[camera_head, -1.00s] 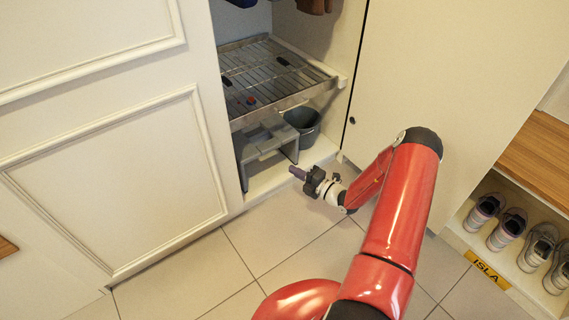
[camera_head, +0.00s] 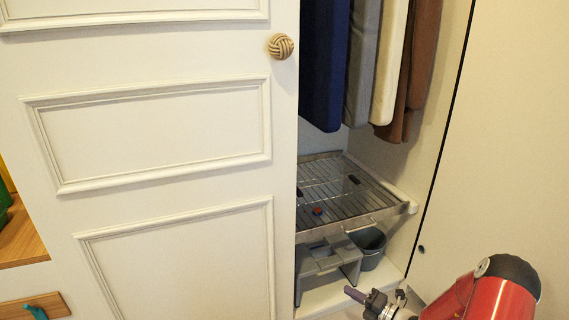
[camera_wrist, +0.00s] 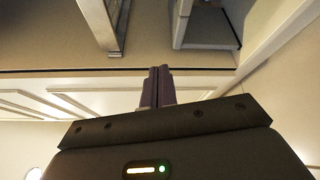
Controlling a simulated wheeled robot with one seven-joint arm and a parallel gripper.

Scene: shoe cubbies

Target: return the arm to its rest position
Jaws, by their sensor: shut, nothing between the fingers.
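My gripper (camera_head: 356,294) is at the bottom right of the head view, in front of the open cupboard's lower part. Its fingers are together with nothing between them. In the wrist view, my gripper's two dark fingers (camera_wrist: 158,72) stand side by side and touch. My red arm (camera_head: 488,298) shows only in part at the lower right corner of the head view; the rest is out of frame.
A white panelled door (camera_head: 180,200) with a knotted knob (camera_head: 280,46) stands left of the opening. Inside are a wire rack (camera_head: 345,195), a grey step stool (camera_head: 328,256), a grey bucket (camera_head: 368,246) and hanging clothes (camera_head: 358,60).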

